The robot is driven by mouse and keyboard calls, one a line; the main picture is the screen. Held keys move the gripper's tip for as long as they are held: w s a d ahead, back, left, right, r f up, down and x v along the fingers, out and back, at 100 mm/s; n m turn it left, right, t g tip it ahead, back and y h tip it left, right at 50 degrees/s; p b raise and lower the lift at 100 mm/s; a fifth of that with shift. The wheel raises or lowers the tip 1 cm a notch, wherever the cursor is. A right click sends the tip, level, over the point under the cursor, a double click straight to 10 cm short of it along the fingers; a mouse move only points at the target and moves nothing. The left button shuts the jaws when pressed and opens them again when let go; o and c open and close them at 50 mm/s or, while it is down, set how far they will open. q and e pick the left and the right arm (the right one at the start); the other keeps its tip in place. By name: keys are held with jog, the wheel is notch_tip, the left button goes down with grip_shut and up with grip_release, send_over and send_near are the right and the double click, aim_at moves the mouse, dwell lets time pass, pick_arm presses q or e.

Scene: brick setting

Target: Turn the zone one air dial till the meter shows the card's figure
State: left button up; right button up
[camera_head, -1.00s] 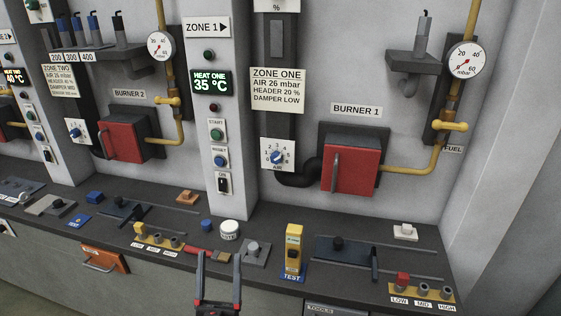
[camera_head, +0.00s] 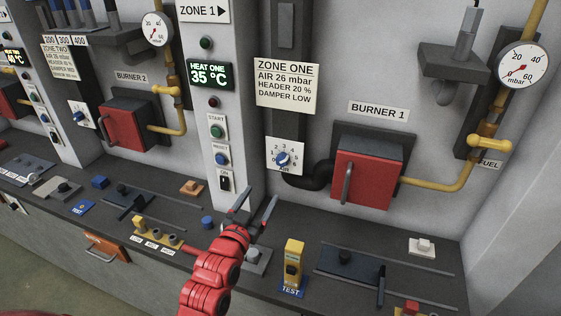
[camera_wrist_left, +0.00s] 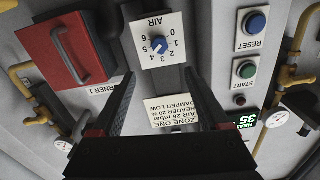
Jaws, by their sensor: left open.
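The zone one air dial (camera_head: 283,158) is a blue knob on a white plate numbered 0 to 6; it also shows, upside down, in the left wrist view (camera_wrist_left: 159,44). Its exact setting is too small to tell. The ZONE ONE card (camera_head: 287,85) above it reads AIR 26 mbar, HEADER 20 %, DAMPER LOW. A round mbar gauge (camera_head: 522,64) hangs at the right; its needle is hard to read. A yellow device (camera_head: 293,262) stands on the bench by a blue TEST label. My left gripper (camera_head: 262,195) is open and empty, below and left of the dial, apart from it.
The red burner 1 box (camera_head: 368,178) and its dark pipe (camera_head: 308,178) lie right of the dial. The pillar (camera_head: 216,110) with START and RESET buttons stands to the left. The bench (camera_head: 330,230) below carries sliders, knobs and a white block (camera_head: 422,246).

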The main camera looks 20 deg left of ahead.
aim_at(281, 162)
pick_arm(q)
jog(key=w+p, duration=0.2)
jog(key=w, duration=0.3)
jog(key=w+p, duration=0.2)
jog(key=w, duration=0.2)
jog(key=w+p, duration=0.1)
jog(key=w, duration=0.4)
jog(key=shift+w+d+r+p, duration=0.1)
jog(key=shift+w+d+p, duration=0.25)
jog(key=shift+p, duration=0.05)
jog(key=shift+w, duration=0.3)
grip_shut()
